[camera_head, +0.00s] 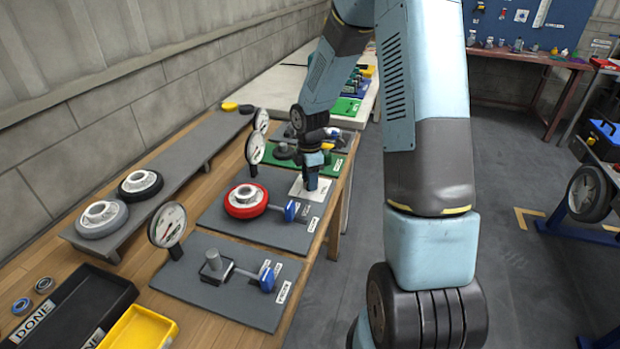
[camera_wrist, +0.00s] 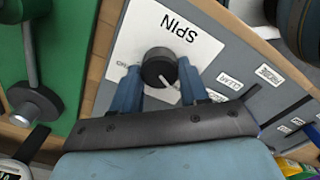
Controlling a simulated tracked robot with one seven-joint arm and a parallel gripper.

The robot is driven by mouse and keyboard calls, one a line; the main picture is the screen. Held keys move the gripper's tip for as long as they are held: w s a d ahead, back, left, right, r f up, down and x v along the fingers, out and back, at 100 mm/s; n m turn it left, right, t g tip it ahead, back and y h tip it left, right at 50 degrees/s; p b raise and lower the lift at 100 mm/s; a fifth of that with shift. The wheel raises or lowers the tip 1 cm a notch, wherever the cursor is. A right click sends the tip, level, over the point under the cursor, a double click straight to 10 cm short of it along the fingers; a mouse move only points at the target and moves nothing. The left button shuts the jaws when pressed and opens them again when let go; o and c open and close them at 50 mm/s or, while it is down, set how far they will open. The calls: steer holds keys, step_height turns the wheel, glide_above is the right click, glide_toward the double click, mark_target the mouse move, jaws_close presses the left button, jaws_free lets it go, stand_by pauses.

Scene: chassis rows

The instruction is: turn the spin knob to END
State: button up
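The spin knob (camera_wrist: 158,68) is a round black dial on a white plate (camera_wrist: 196,22) marked SPIN, seen in the wrist view. A white pointer line on it points toward the lower right of that view. My gripper (camera_wrist: 159,72) has one blue finger on each side of the knob, with the tips close to its sides. I cannot tell whether both fingers touch it. A small label left of the knob is partly covered by the left finger, and no END mark is readable. In the head view my gripper (camera_head: 312,182) points down at the white plate (camera_head: 298,190), hiding the knob.
A red-rimmed wheel (camera_head: 246,200) sits on the grey panel beside the plate, with a blue-handled lever (camera_head: 290,211) close by. Dial gauges (camera_head: 167,225) stand along the bench. A green panel (camera_wrist: 62,60) with a grey lever lies left in the wrist view.

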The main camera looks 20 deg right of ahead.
steer(key=c, duration=0.5)
steer(key=shift+m, duration=0.4)
steer(key=m, duration=0.4)
steer(key=shift+w+m, duration=0.1)
steer(key=shift+m, duration=0.3)
steer(key=m, duration=1.2)
steer(key=shift+m, duration=0.4)
steer(key=m, duration=0.6)
steer(key=shift+d, duration=0.1)
steer(key=shift+m, duration=0.4)
